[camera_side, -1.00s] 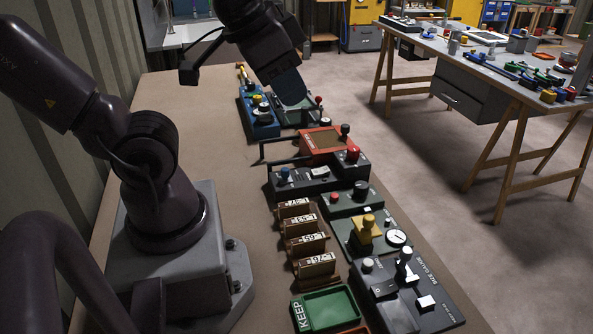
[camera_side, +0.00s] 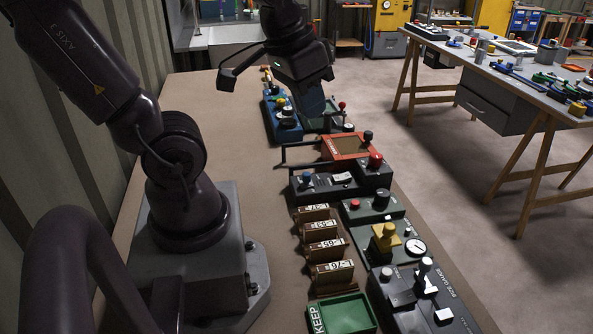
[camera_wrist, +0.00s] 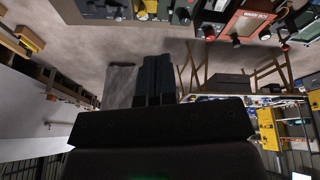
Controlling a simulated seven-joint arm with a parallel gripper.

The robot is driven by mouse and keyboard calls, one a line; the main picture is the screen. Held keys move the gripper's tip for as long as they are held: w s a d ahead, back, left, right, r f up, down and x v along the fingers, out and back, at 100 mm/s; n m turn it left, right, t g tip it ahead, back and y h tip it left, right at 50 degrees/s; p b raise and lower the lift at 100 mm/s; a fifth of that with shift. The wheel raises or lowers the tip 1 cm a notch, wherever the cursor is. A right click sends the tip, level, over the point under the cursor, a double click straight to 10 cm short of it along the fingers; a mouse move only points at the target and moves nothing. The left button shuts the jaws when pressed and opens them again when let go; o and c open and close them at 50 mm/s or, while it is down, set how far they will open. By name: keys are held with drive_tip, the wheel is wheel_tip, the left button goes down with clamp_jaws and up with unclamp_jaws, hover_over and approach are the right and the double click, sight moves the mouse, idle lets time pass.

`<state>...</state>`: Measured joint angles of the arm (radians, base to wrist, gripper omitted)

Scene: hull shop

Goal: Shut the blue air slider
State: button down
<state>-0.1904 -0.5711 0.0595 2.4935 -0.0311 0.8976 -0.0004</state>
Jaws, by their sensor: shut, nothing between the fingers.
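My gripper (camera_side: 314,108) is shut and empty, pointing down over the far end of the bench in the side view. Its fingers also show in the wrist view (camera_wrist: 154,82), together with nothing between them. In the side view a blue control unit (camera_side: 271,122) with yellow and black knobs stands just left of the fingers. Contact between fingers and units cannot be made out.
The red box (camera_side: 345,146) stands in front of my gripper. More panels with knobs run along the bench's right edge. Several numbered brown blocks (camera_side: 324,250) and a green KEEP tray (camera_side: 350,315) lie nearer. The bench's left part (camera_side: 215,130) is clear.

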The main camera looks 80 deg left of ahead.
drive_tip(key=s+a+f+n, duration=0.3)
drive_tip(key=a+f+n, duration=0.4)
drive_tip(key=n, duration=0.8)
drive_tip(key=s+a+f+n, duration=0.3)
drive_tip(key=a+f+n, duration=0.5)
drive_tip(key=a+n, duration=0.4)
drive_tip(key=n, duration=0.4)
drive_tip(key=shift+s+a+f+h, duration=0.25)
drive_tip(key=shift+a+f+h, duration=0.05)
drive_tip(key=shift+a+h, duration=0.1)
drive_tip(key=shift+d, duration=0.1)
approach(301, 183)
drive_tip(key=f, duration=0.1)
drive_tip(key=s+f, duration=0.1)
drive_tip(key=f, duration=0.1)
drive_tip(key=s+f, duration=0.1)
drive_tip(key=f, duration=0.1)
drive_tip(key=shift+s, duration=0.2)
drive_tip(key=w, duration=0.2)
drive_tip(key=shift+w+r, duration=0.15)
drive_tip(key=shift+w, duration=0.2)
drive_tip(key=shift+w+d, duration=0.1)
drive_tip(key=shift+w, duration=0.5)
